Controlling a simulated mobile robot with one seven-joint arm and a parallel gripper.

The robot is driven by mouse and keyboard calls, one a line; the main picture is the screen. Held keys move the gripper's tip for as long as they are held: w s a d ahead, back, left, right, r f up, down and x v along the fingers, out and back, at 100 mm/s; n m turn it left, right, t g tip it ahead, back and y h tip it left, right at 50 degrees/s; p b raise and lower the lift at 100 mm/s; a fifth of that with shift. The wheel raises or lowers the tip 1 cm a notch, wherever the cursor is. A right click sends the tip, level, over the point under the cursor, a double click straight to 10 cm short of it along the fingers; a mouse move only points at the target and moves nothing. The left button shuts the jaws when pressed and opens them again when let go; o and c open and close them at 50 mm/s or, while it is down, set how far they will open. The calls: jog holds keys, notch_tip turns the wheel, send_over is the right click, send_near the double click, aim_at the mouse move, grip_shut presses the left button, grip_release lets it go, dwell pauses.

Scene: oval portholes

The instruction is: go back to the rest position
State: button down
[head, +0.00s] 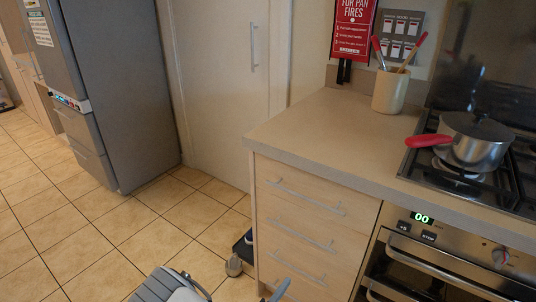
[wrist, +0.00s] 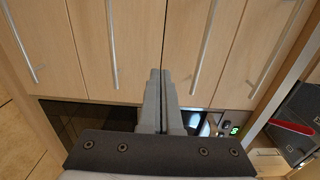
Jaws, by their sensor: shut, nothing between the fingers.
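In the wrist view my gripper (wrist: 158,75) points away from the camera. Its two grey fingers lie together with no object between them. Pale wooden fronts (wrist: 125,40) with long bar handles lie beyond the fingertips. I cannot tell how far the tips are from these fronts. In the head view a grey part of my arm shows at the bottom edge, but the fingers cannot be made out there.
A counter (head: 340,135) with drawers (head: 305,215) stands right of centre, bearing a utensil pot (head: 389,92). A red-handled saucepan (head: 472,150) sits on the hob, above an oven (head: 440,262). A grey fridge (head: 105,85) stands left. Tiled floor (head: 75,215) is clear at left.

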jog(key=s+d+r+m+g, duration=0.25)
jog(key=r+m+g, duration=0.25)
jog(key=r+m, duration=0.35)
jog(key=s+d+r+m+g, duration=0.2)
jog(key=d+r+m+g, duration=0.2)
jog(key=r+m, duration=0.4)
jog(key=s+d+r+m+g, duration=0.25)
jog(key=r+m+g, duration=0.35)
jog(key=m, duration=0.4)
jog(key=s+a+r+m+t+y, duration=0.1)
jog(key=s+r+m+t+y, duration=0.2)
jog(key=s+r+m+y, duration=0.5)
jog(key=s+r+m+t+y, duration=0.3)
jog(key=s+r+m, duration=0.2)
jog(key=r+m, duration=0.65)
notch_tip(320, 180, up, 20)
jog(key=p, duration=2)
jog(key=shift+a+m, duration=0.25)
jog(key=shift+m, duration=0.05)
